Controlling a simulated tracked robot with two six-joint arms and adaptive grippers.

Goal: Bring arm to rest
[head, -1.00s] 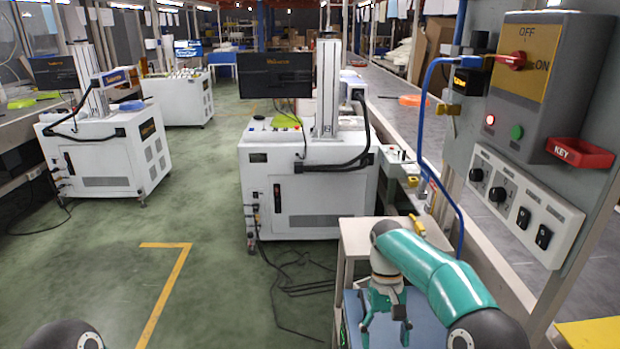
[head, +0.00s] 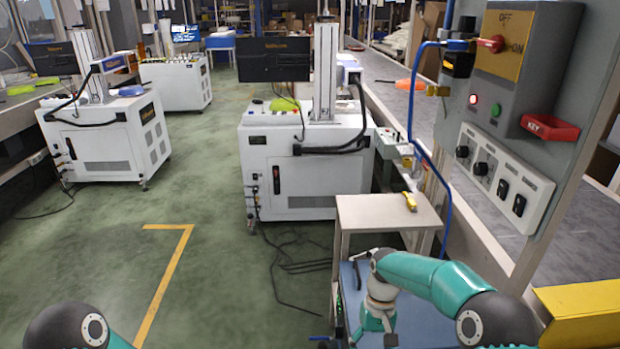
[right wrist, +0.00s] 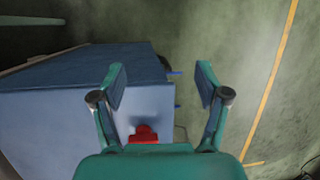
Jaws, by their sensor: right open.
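My right arm (head: 430,278) is teal and reaches in from the lower right in the head view, bent downward beside a small table. My right gripper shows in the right wrist view (right wrist: 162,88), open with nothing between its fingers. Below it are a blue surface (right wrist: 60,110), a small red object (right wrist: 144,134) and the green floor. In the head view the right gripper is at the bottom edge, partly cut off. My left arm shows only as a dark joint and a bit of teal (head: 120,342) at the lower left; its gripper is out of the frame.
The table (head: 385,212) has a pale top with a yellow object (head: 410,201) on it. A control panel (head: 525,70) with a red switch stands at the right. A white machine cabinet (head: 300,170) stands ahead. The green floor at left centre is clear.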

